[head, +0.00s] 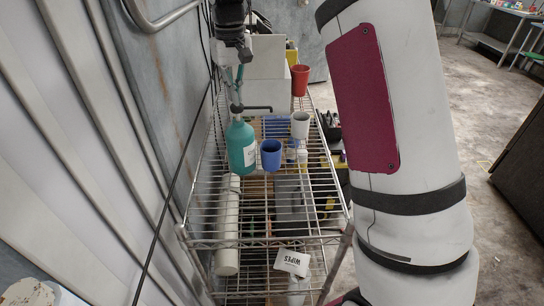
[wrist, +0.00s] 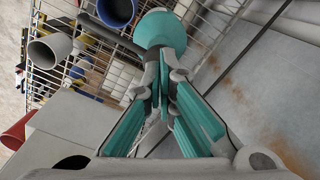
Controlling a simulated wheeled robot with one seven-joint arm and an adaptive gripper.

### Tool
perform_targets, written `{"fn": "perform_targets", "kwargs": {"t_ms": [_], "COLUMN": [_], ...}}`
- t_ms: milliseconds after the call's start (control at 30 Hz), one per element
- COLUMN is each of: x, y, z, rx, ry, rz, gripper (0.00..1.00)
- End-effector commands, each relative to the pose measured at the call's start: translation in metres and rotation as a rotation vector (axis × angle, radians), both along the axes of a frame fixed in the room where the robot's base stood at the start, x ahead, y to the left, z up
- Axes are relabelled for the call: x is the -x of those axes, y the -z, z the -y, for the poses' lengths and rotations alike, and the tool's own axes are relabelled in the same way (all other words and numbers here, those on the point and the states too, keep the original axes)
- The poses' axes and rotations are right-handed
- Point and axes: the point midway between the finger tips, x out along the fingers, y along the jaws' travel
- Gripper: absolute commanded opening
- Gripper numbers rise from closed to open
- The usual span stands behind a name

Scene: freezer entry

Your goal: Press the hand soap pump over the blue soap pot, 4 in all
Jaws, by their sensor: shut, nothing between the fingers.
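The hand soap pump is a teal bottle (head: 241,150) with a pale label and a dark pump top, standing upright on the wire rack. Its dark spout (head: 257,108) points right. The blue soap pot (head: 271,155) stands just right of the bottle; it also shows at the top of the wrist view (wrist: 117,10). My gripper (head: 237,102) is shut and empty, pointing down directly above the pump top. In the wrist view the teal fingers (wrist: 158,62) meet over the pump, hiding most of its top. I cannot tell whether the tips touch it.
A white cup (head: 300,125) stands behind and right of the pot, and a red cup (head: 299,80) farther back. A pale box (head: 267,84) is behind the gripper. A wall runs close on the left.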

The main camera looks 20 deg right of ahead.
Motion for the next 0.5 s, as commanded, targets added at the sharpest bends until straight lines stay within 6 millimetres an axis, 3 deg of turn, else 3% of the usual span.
{"fn": "perform_targets", "kwargs": {"t_ms": [500], "x": [0.000], "y": [0.017], "z": [0.000], "rx": [0.000], "ry": [0.000], "rz": [-0.002], "gripper": [0.00]}}
